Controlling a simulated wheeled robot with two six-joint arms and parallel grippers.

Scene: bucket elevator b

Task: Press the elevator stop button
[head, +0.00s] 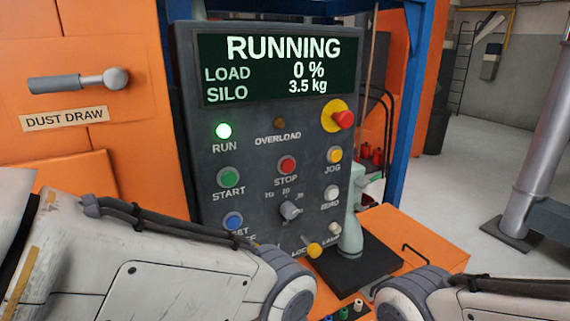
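The dark grey control panel (260,190) stands in the middle of the head view. Its red STOP button (288,165) sits near the centre of the panel, with the label STOP under it. The green START button (228,177) is to its left and the yellow JOG button (334,155) to its right. The display (278,68) reads RUNNING, LOAD 0 %, SILO 3.5 kg. The green RUN lamp (223,131) is lit. My two arms come in low from the left and right; neither gripper shows. My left arm hides the lower left of the panel.
A red emergency knob on a yellow disc (339,116) juts out at the panel's upper right. An orange cabinet with a DUST DRAW handle (79,80) is at left. A blue post (408,110) and an orange box (415,235) are at right. Grey floor is free farther right.

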